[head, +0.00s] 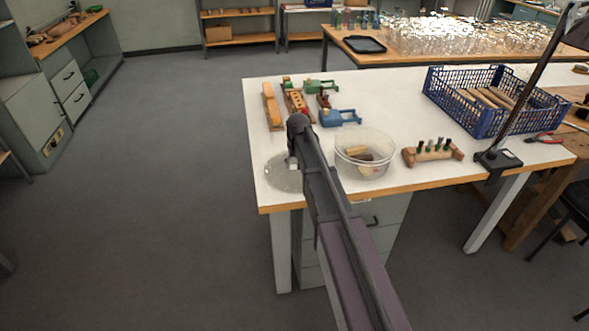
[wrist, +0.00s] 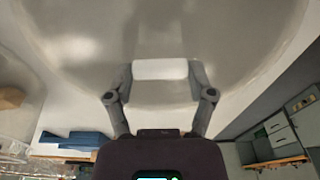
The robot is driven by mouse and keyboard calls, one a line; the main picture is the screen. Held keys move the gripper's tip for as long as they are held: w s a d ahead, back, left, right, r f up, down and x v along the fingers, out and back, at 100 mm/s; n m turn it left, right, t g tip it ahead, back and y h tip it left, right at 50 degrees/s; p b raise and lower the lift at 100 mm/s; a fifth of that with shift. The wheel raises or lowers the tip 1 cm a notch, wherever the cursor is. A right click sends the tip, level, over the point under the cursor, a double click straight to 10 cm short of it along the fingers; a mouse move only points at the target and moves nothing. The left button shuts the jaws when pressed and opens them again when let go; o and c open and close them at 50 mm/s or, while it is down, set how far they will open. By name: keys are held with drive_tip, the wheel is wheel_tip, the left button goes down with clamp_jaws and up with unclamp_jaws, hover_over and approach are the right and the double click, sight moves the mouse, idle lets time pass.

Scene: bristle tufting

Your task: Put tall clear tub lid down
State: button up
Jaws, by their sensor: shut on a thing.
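The clear round lid (head: 283,176) is at the front left corner of the white table, left of the tub. In the wrist view the lid (wrist: 90,60) fills the upper part as a large see-through disc. My gripper (wrist: 160,70) is shut on the white grip block of the lid. In the head view my gripper (head: 293,163) is at the lid, partly hidden by my arm. I cannot tell whether the lid touches the tabletop. The clear tub (head: 364,158) stands open to the right of my arm, with wooden pieces inside.
The white table (head: 400,100) has a wood front edge close to the lid. Behind are brush blocks and a blue tool (head: 338,117). To the right are a wooden holder (head: 433,152), a blue crate (head: 480,120) and a lamp base (head: 497,160).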

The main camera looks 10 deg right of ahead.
sight(297, 172)
drive_tip(key=shift+f, duration=0.1)
idle(0.3)
drive_tip(key=shift+f, duration=0.15)
drive_tip(key=o, duration=0.9)
drive_tip(key=shift+c, duration=0.2)
drive_tip(key=shift+r, duration=0.25)
wheel_tip(297, 172, up, 12)
drive_tip(key=s+p, duration=0.1)
drive_tip(key=p, duration=1.1)
drive_tip(key=shift+s+f, duration=0.15)
drive_tip(key=shift+s, duration=0.25)
drive_tip(key=s+g, duration=0.1)
drive_tip(key=s, duration=2.6)
drive_tip(key=shift+a+g, duration=0.25)
drive_tip(key=shift+g, duration=0.15)
